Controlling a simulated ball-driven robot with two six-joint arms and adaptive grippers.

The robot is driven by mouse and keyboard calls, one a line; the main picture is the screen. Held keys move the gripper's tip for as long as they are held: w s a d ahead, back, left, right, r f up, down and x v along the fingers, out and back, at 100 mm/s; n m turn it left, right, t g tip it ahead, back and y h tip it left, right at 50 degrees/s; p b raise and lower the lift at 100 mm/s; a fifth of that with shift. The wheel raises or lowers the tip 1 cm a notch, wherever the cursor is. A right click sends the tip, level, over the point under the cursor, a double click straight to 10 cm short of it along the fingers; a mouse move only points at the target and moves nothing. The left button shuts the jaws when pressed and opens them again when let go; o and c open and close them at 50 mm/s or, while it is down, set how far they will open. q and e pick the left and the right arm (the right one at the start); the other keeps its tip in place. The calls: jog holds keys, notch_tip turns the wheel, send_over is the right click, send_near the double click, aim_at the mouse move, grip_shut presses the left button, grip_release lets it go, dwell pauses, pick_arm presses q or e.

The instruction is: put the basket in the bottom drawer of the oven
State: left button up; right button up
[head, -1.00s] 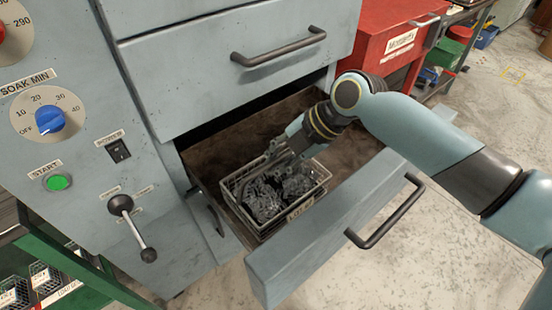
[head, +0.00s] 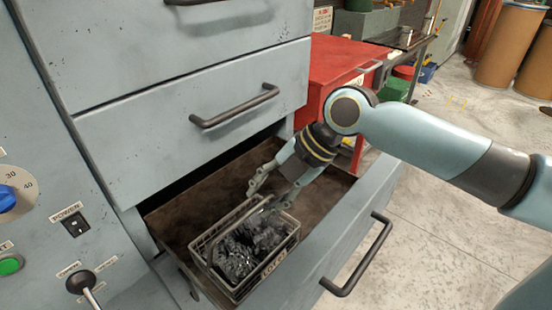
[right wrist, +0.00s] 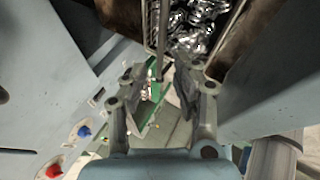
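The wire basket (head: 284,253), filled with dark shiny metal pieces, sits inside the open bottom drawer (head: 362,205) of the grey-blue oven (head: 130,75). My right gripper (head: 266,193) is over the back edge of the basket, with its fingers spread. In the right wrist view the basket (right wrist: 151,22) is at the top, beyond the two parted fingertips (right wrist: 160,82), and nothing is clamped between them. A dark handle bar of the basket passes close to the fingers; I cannot tell if they touch it. My left gripper is out of view.
A closed drawer with a dark handle (head: 235,107) is just above the open one. The open drawer has its own handle (head: 358,258) on the front. A red cabinet (head: 335,72) stands behind. Bare drawer floor (head: 190,210) shows behind the basket. Concrete floor at right is clear.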

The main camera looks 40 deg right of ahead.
jog(key=shift+v, duration=2)
